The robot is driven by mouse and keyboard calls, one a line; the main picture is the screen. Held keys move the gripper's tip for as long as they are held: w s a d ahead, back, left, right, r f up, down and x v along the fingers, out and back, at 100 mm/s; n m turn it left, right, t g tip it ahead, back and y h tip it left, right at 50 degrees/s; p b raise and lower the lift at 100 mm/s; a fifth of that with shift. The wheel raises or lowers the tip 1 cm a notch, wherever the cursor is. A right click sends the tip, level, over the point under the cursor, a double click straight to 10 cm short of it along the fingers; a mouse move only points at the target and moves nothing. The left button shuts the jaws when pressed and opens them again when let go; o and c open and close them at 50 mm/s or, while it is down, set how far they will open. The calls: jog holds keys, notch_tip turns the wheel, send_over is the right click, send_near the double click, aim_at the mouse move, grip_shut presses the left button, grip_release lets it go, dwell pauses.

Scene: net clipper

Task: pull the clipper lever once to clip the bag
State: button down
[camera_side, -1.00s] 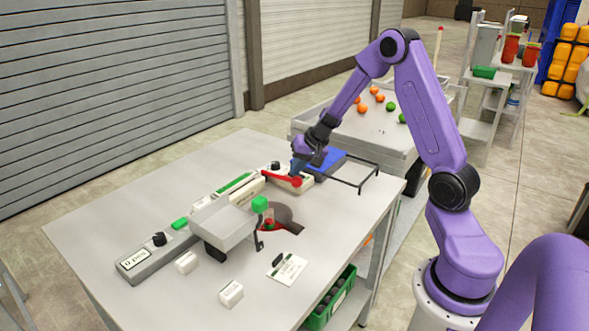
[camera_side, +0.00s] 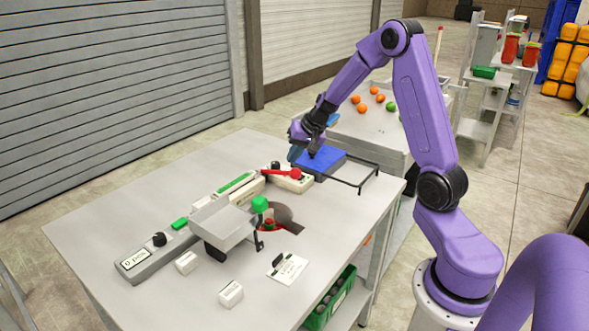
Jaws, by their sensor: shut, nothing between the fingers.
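The clipper's red lever (camera_side: 283,173), with a round red knob at its right end, lies over a cream clipper body (camera_side: 299,185) near the table's middle. My gripper (camera_side: 294,155) is above and behind the lever, with a visible gap between them. Its blue fingers are shut and look empty. A red item (camera_side: 268,224) shows in the round hole below the green knob (camera_side: 260,204). I cannot tell whether it is the bag, and no clip can be made out.
A blue pad (camera_side: 320,160) and a black wire frame (camera_side: 365,180) are right of the clipper. A bin with oranges and limes (camera_side: 345,125) is behind. The table's back left (camera_side: 170,165) is clear.

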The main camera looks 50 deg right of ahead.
jog(key=shift+w+r, duration=0.25)
jog(key=shift+r, duration=0.55)
jog(key=shift+w+r, duration=0.25)
jog(key=shift+r, duration=0.55)
jog(key=shift+w+r, duration=0.25)
jog(key=shift+r, duration=0.55)
jog(key=shift+a, duration=0.1)
jog(key=s+a+r+n+g+y, duration=0.1)
jog(key=s+a+n+g, duration=0.1)
jog(key=s+a+n, duration=0.65)
jog(key=s+a+r+n+g+y, duration=0.15)
jog(key=s+a, duration=0.35)
jog(key=a, duration=0.9)
jog(key=s+n+g+h, duration=0.1)
jog(key=s+n, duration=0.4)
jog(key=s, duration=0.6)
jog(key=s+a+f+n+g+h, duration=0.1)
jog(key=s+n, duration=0.4)
jog(key=s, duration=0.7)
jog(key=shift+a+f+n+h, duration=0.25)
jog(key=shift+f+n+h, duration=0.05)
jog(key=shift+h, duration=0.15)
